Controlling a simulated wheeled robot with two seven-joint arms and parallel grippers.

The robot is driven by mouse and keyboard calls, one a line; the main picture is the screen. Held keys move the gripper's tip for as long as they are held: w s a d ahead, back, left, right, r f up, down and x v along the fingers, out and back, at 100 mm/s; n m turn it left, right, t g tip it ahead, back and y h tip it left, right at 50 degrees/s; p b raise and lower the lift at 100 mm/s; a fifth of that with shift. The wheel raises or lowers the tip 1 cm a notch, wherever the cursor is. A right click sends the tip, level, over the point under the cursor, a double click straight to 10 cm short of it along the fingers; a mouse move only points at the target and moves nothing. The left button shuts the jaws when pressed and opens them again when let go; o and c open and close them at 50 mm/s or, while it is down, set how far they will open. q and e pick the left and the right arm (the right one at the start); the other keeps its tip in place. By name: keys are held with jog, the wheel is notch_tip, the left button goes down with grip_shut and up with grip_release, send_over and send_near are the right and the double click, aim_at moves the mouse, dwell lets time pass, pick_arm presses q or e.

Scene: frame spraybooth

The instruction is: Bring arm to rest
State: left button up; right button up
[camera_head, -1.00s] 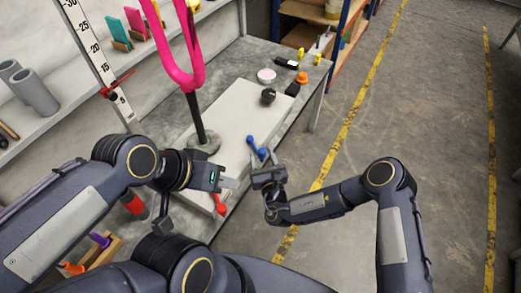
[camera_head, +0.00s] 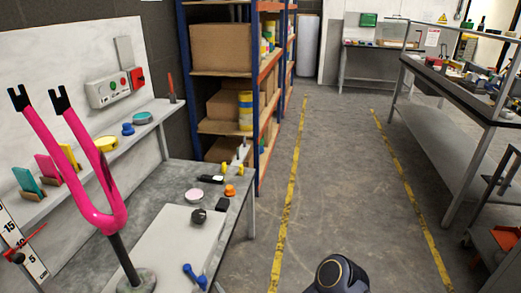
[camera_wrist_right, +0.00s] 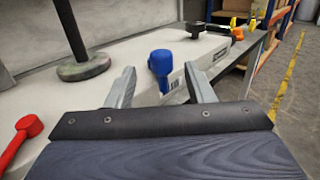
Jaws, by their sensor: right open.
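My right gripper (camera_wrist_right: 160,88) shows in the right wrist view with its two fingers spread apart. A blue tool (camera_wrist_right: 160,66) appears between and beyond the fingertips; I see no grip on it. The same blue tool (camera_head: 194,276) lies on the white board (camera_head: 172,250) in the head view. In the head view only a dark joint of my right arm shows at the bottom edge. My left gripper is out of both current views. A pink fork frame (camera_head: 98,205) stands upright on a dark post with a round base (camera_head: 137,281).
The grey workbench (camera_head: 172,182) holds a pink-white dish (camera_head: 194,195), a black knob (camera_head: 198,216) and an orange piece (camera_head: 230,190). A red tool (camera_wrist_right: 19,138) lies at left in the wrist view. Shelving (camera_head: 225,78) stands behind. The floor aisle (camera_head: 340,180) is clear.

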jog(key=d+r+n+g+y+p, duration=0.1)
jog(key=d+r+n+g+y, duration=0.3)
jog(key=r, duration=0.7)
jog(key=a+r+n+g+y, duration=0.1)
jog(key=r+n+y, duration=0.4)
jog(key=r, duration=0.5)
jog(key=s+d+r+n+g+p, duration=0.1)
jog(key=s+d+r+n+g, duration=0.2)
jog(key=r+n+g, duration=0.25)
jog(key=s+d+r+n+g+p, duration=0.1)
jog(key=s+d+r+n+g, duration=0.25)
jog(key=r+n+g, duration=0.2)
jog(key=s+d+r+n+h+p, duration=0.1)
jog(key=s+d+n+h, duration=0.55)
jog(key=s+d, duration=0.3)
jog(key=s+d+t+h, duration=0.1)
jog(key=d+t+h, duration=0.1)
jog(key=d, duration=0.4)
jog(key=s+d+f+t+h+p, duration=0.1)
jog(key=s+d+t+h, duration=0.1)
jog(key=d, duration=0.5)
jog(key=s+d+f+t+h+p, duration=0.1)
jog(key=s+d+t+h, duration=0.1)
jog(key=d+h, duration=0.4)
jog(key=shift+s+d+t, duration=0.25)
jog(key=shift+d+t, duration=0.45)
jog(key=shift+d, duration=0.05)
